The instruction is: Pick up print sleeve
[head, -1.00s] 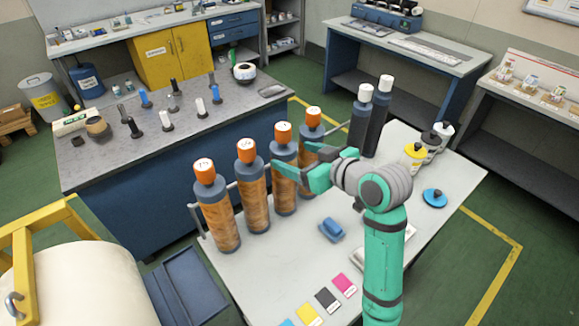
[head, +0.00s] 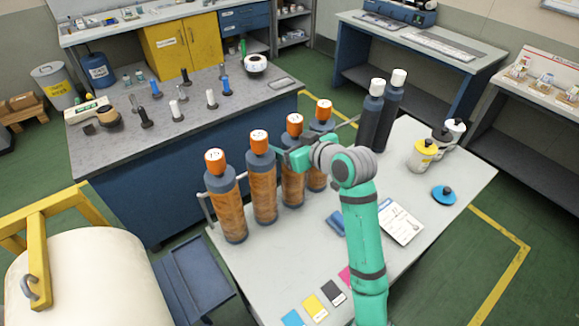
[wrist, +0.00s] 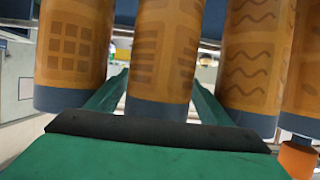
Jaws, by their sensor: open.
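Several print sleeves, orange-brown patterned cylinders with dark ends and orange caps, stand in a row at the table's left edge. My gripper (head: 292,157) is open at the upper part of the third sleeve from the left (head: 292,185). In the wrist view, which appears upside down, a bar-patterned sleeve (wrist: 163,55) stands between the open fingers (wrist: 160,100). A grid-patterned sleeve (wrist: 72,45) is left of it and a wave-patterned one (wrist: 255,60) right. Contact cannot be told. My gripper hides the bar-patterned sleeve's cap in the wrist view.
A grey rail (head: 208,208) runs by the sleeves. Neighbouring sleeves stand close beside my fingers.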

